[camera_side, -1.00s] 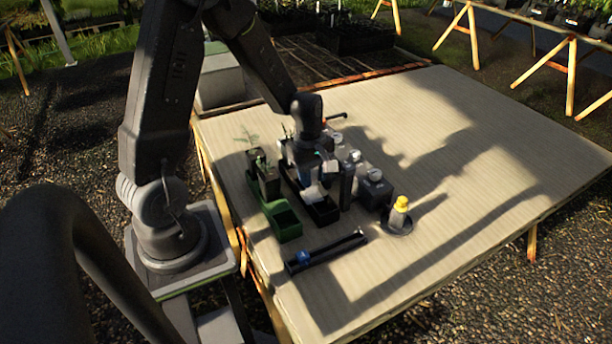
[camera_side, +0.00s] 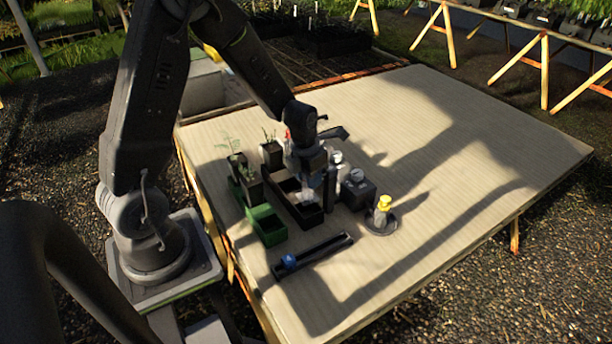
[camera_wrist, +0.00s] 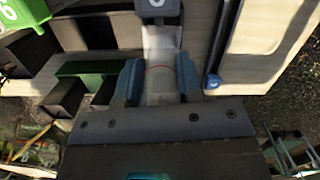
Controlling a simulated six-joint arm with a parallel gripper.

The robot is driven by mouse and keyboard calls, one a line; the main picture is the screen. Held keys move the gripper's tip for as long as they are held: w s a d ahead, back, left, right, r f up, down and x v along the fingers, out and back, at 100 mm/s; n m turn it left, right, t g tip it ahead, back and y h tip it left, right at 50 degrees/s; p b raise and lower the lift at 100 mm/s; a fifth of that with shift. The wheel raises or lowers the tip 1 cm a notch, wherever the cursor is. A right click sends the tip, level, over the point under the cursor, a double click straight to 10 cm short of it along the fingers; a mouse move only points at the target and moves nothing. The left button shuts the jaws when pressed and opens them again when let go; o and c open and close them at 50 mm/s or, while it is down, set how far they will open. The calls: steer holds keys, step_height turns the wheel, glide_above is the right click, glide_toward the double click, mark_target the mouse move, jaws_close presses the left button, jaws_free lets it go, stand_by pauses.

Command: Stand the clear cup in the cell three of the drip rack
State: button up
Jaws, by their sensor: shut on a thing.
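My gripper (camera_wrist: 158,82) is shut on the clear cup (camera_wrist: 160,52), which sits between its blue fingertips in the wrist view; a thin red line crosses the cup. In the side view my gripper (camera_side: 312,180) is low over a long black open-topped rack (camera_side: 305,218). A dark block with a pale digit (camera_wrist: 155,8) stands just beyond the cup in the wrist view. I cannot tell from the frames which cell is three, or whether the cup touches the rack.
A green rack (camera_side: 268,228) with potted seedlings (camera_side: 237,163) stands left of the black one. Grey blocks with round white tops (camera_side: 356,177) stand close on the right. The right tabletop is clear.

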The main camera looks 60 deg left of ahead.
mark_target(309, 199)
steer(key=shift+f+n, duration=0.2)
steer(key=shift+n, duration=0.1)
steer(key=shift+f, duration=3.55)
steer(key=shift+f, duration=0.3)
steer(key=o, duration=1)
steer(key=r, duration=0.4)
steer(key=s+r, duration=0.1)
steer(key=r, duration=0.8)
steer(key=shift+s+d+r, duration=0.15)
steer(key=shift+s+r, duration=0.1)
steer(key=shift+r, duration=0.1)
